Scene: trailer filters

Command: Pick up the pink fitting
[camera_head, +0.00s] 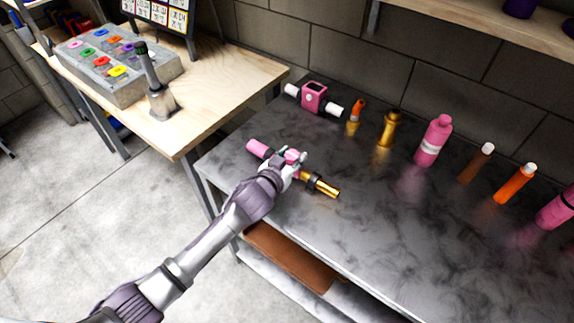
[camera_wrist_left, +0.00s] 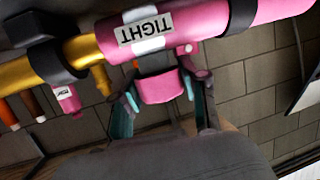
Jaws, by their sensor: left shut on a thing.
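My left gripper (camera_head: 290,167) is shut on the pink fitting (camera_wrist_left: 190,28), a body with a white band labelled TIGHT. In the left wrist view, the fingers (camera_wrist_left: 160,97) close around its short pink stub. A gold tube (camera_head: 327,189) and a pink tube (camera_head: 258,149) join the fitting's two ends, with black collars. This assembly is over the dark bench, near its left end; I cannot tell whether it touches the top. Another pink fitting (camera_head: 314,97) with white ends stands at the back of the bench. My right gripper is not in view.
Several bottles, including a gold one (camera_head: 390,128), a pink one (camera_head: 434,140) and an orange one (camera_head: 515,183), line the back of the dark bench (camera_head: 360,240). Its front middle is clear. A wooden table (camera_head: 215,85) at left holds a coloured-button box (camera_head: 112,68) and a brush (camera_head: 157,95).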

